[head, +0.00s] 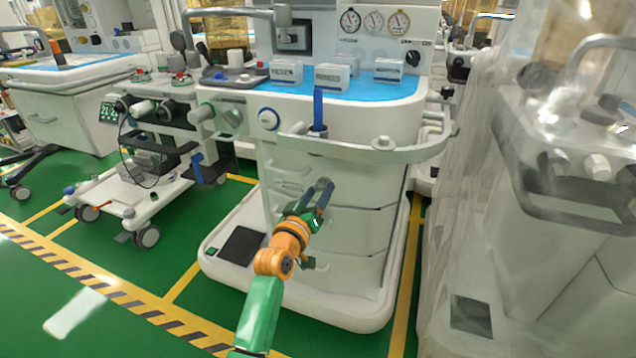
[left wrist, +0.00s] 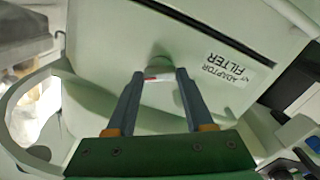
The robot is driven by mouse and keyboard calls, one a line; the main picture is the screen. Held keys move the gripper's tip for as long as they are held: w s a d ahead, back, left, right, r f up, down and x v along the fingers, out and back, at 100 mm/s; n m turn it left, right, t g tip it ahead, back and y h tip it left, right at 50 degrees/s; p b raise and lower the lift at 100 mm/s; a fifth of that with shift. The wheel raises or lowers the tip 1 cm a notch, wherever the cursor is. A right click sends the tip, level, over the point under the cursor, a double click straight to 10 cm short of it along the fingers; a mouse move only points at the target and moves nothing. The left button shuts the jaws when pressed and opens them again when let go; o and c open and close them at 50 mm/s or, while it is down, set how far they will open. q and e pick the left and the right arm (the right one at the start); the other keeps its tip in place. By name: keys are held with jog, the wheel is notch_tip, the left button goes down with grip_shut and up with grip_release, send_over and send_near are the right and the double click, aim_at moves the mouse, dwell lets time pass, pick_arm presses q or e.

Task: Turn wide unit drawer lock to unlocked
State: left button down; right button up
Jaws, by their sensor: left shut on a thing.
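The wide white unit (head: 345,235) stands in the middle of the head view, with a stack of drawers in its front. My left gripper (head: 319,188) reaches up to the upper drawer front. In the left wrist view the drawer lock (left wrist: 158,72) is a small round pale knob with a red-and-white mark. The two dark fingertips of my left gripper (left wrist: 158,76) are shut on it from both sides. Whether the mark means locked or unlocked cannot be told. In the head view the gripper hides the lock. My right gripper is not in view.
A label reading "adaptor filter" (left wrist: 230,70) shows upside down beside the lock. A grey rail (head: 385,150) curves around the unit's front above the gripper. A plastic-covered unit (head: 480,200) stands close on the right. Green floor is free at left front.

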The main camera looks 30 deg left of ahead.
pick_arm(q)
jog(key=n+p, duration=0.2)
jog(key=shift+r+n, duration=0.2)
jog(key=shift+n, duration=0.2)
jog(key=n+p, duration=0.1)
jog(key=n, duration=0.1)
jog(key=shift+n, duration=0.4)
jog(key=n+p, duration=0.1)
jog(key=n, duration=0.2)
jog(key=shift+f+p, duration=0.1)
jog(key=shift+p, duration=0.2)
jog(key=shift+n+p, duration=0.3)
jog(key=shift+n, duration=1.5)
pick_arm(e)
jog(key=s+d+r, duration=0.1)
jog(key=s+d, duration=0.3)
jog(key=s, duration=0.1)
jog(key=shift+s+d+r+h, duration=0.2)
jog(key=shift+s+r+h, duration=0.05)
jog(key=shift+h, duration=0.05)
pick_arm(q)
jog(key=shift+n, duration=0.3)
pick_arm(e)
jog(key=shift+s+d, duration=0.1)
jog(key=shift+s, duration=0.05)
